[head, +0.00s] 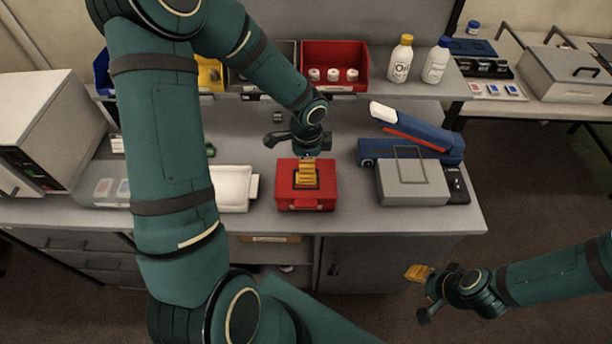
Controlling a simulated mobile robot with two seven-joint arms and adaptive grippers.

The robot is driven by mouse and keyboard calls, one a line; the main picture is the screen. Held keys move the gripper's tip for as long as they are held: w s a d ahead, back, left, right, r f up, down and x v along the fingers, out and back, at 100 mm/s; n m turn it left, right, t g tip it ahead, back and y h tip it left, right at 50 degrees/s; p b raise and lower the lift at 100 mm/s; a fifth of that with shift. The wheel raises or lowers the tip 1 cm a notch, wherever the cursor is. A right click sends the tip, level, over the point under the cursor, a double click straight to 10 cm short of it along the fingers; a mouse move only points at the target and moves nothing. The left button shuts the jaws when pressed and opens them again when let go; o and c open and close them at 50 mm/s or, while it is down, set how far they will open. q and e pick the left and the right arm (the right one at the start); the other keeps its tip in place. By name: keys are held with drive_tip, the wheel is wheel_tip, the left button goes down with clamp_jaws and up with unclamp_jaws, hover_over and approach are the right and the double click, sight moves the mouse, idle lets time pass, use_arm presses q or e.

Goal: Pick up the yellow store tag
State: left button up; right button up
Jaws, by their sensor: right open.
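I cannot make out a yellow store tag for certain in the head view. My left gripper (300,158) points down over the red box (290,201) on the bench. A ribbed yellow piece, which looks like a finger pad, shows in front of the lid there; contact with the lid and the jaw opening are unclear. My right gripper (421,293) is open and empty, low in front of the bench on the right. One of its fingers shows a similar ribbed yellow pad.
A grey box (412,183) and a blue device (425,130) stand right of the red box. A white tray (233,188) is to its left. A red bin (335,58) and two bottles stand on the shelf above. My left arm hides part of the bench's left side.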

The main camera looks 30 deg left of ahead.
use_arm(q)
wheel_tip(320, 180, down, 4)
drive_tip(key=shift+a+f, duration=0.1)
drive_tip(key=shift+f, duration=0.05)
drive_tip(key=shift+c, duration=0.3)
drive_tip(key=c, duration=1)
drive_tip(key=shift+s, duration=0.1)
drive_tip(key=shift+c, duration=0.7)
